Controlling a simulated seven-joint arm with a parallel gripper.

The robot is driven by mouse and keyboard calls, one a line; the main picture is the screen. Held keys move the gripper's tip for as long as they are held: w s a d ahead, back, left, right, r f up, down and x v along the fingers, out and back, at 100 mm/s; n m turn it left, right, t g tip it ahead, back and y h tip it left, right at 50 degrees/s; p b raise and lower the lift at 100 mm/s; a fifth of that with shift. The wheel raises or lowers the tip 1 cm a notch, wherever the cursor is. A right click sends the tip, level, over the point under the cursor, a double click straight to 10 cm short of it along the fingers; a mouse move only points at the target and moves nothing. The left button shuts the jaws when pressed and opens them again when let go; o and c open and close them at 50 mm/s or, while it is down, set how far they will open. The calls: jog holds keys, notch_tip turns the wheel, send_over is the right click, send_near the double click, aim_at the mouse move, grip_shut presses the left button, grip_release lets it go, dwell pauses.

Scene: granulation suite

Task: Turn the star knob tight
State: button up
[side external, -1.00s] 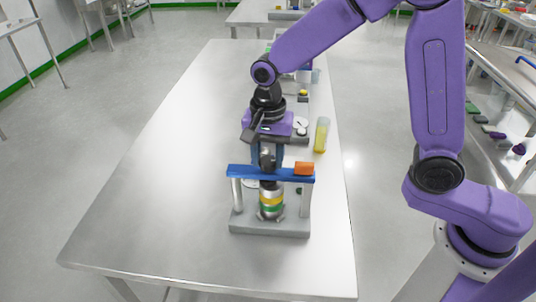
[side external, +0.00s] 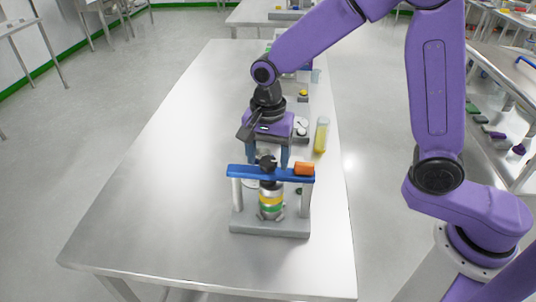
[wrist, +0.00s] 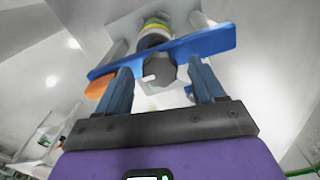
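The black star knob (side external: 267,162) sits on top of the blue crossbar (side external: 245,171) of a small press frame. In the wrist view the knob (wrist: 160,72) lies between my two fingers, with a pale mark on its left side. My gripper (side external: 268,163) is above and behind the crossbar, fingers pointing down. In the wrist view my gripper (wrist: 157,75) is open, with a visible gap between each finger and the knob. Below the bar, a stack of yellow, green and silver rings (side external: 271,203) stands on the grey base (side external: 270,229).
A tube of yellow liquid (side external: 321,135) stands behind to the right, with a white dial-like item (side external: 301,127) beside my gripper. The left of the steel table (side external: 150,190) is clear.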

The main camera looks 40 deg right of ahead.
aim_at(271, 162)
notch_tip(271, 162, up, 18)
jog(key=shift+f, duration=0.25)
dwell(0.4)
jog(key=s+d+f+n, duration=0.4)
jog(key=s+n, duration=0.4)
jog(key=s+d+f+n, duration=0.4)
jog(key=s+d+n, duration=0.1)
jog(key=s+n, duration=0.2)
jog(key=s+d+f+n, duration=0.5)
jog(key=s+n, duration=0.3)
jog(key=s, duration=0.1)
jog(key=shift+n, duration=0.3)
